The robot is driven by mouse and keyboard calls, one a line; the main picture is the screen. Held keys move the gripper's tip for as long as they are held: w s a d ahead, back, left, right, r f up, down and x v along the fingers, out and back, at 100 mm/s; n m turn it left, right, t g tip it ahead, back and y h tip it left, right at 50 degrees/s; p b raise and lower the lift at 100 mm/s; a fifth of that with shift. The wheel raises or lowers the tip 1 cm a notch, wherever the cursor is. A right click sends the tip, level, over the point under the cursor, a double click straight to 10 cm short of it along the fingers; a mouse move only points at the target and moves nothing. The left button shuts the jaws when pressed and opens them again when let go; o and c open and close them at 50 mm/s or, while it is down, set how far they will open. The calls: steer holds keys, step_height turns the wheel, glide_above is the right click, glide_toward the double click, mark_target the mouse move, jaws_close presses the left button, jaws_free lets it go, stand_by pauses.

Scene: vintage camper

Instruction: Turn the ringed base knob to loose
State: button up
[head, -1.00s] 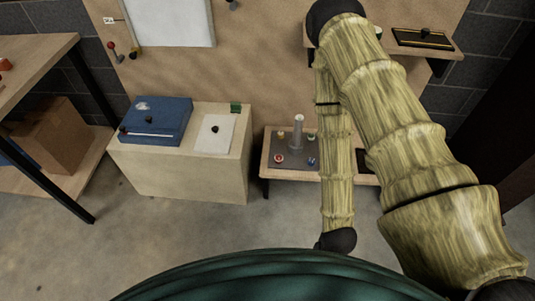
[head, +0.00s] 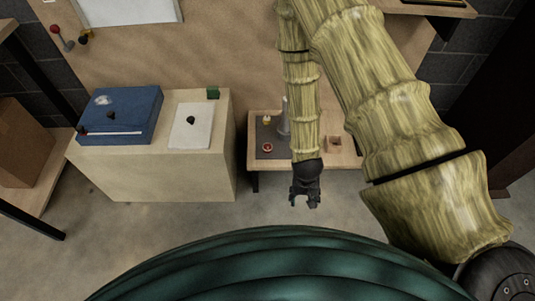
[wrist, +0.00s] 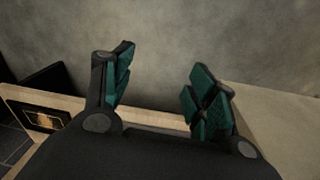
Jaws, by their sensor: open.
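A grey base plate (head: 272,153) lies on a low wooden bench, with an upright metal post (head: 284,118) on it. The plate's right part is hidden behind my forearm. Which knob the task means I cannot tell for sure; the red one looks ringed. My gripper (head: 305,203) hangs in front of the bench, right of the red knob and apart from it. In the wrist view my gripper (wrist: 162,78) is open and empty, with only floor between its fingers.
The low bench (head: 318,160) carries a small square wooden piece (head: 334,144) right of my forearm. A pale cabinet (head: 150,175) with a blue box (head: 121,113) and white panel (head: 191,125) stands left. The floor in front is clear.

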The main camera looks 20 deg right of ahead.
steer(key=w+f+m+b, duration=0.3)
steer(key=w+f+b, duration=0.3)
steer(key=w, duration=0.4)
steer(key=m+y+b, duration=0.1)
steer(key=m+b, duration=0.7)
steer(key=b, duration=1.4)
glide_toward(268, 146)
steer(key=shift+t, duration=0.3)
step_height(268, 146, down, 10)
steer(key=b, duration=0.5)
steer(key=shift+s+a+r, duration=0.1)
steer(key=shift+r, duration=0.05)
steer(key=c, duration=1.1)
